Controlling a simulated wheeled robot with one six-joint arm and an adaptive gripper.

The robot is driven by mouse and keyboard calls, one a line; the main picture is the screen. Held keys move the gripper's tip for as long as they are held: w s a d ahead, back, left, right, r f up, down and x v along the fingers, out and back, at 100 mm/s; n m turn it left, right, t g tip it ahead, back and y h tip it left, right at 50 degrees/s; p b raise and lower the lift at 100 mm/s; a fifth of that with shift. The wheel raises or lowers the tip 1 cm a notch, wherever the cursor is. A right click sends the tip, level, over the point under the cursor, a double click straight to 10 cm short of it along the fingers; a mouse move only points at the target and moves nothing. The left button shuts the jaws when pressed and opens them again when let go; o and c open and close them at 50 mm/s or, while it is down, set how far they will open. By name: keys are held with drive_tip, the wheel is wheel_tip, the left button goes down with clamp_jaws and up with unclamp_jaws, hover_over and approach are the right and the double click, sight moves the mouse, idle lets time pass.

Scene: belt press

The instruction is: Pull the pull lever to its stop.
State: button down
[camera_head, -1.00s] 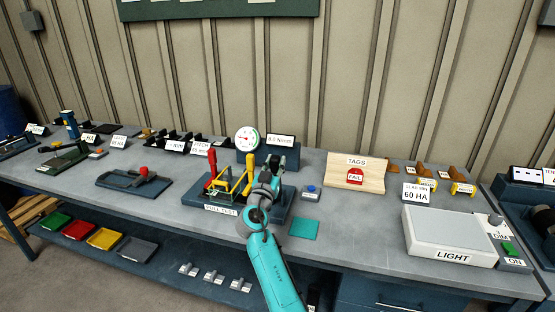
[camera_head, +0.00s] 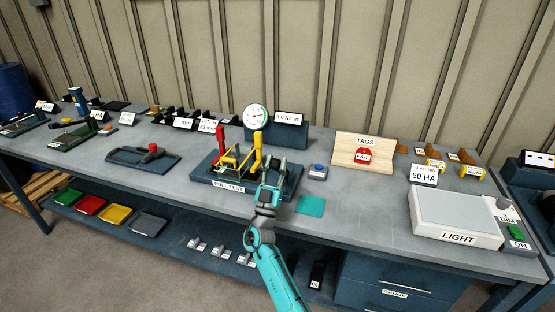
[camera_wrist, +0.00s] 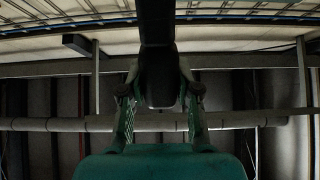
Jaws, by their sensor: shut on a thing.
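The pull-test rig (camera_head: 210,178) stands on a dark base near the bench's front edge, with a red upright (camera_head: 222,142), a yellow upright (camera_head: 257,151) and a yellow frame between. My gripper (camera_head: 272,164) is at the rig's right side, just right of the yellow upright. In the wrist view my gripper (camera_wrist: 160,100) is shut on a thick dark bar, the pull lever (camera_wrist: 157,75), which stands between both fingers. In the head view my gripper mostly hides the lever. A round gauge (camera_head: 256,117) with a red needle stands behind the rig.
A blue button box (camera_head: 318,172) and a teal pad (camera_head: 310,206) lie close to the right of my gripper. A wooden tag board (camera_head: 345,149) and a light box (camera_head: 445,215) stand farther right. A dark tray with a red knob (camera_head: 153,148) is to the left.

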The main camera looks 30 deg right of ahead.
drive_tip(key=shift+s+a+f, duration=0.15)
drive_tip(key=shift+a+f, duration=0.1)
drive_tip(key=shift+f, duration=0.1)
idle(0.3)
drive_tip(key=c, duration=0.8)
unclamp_jaws()
drive_tip(key=s+a, duration=0.8)
drive_tip(key=a, duration=0.2)
drive_tip(key=shift+f, duration=0.45)
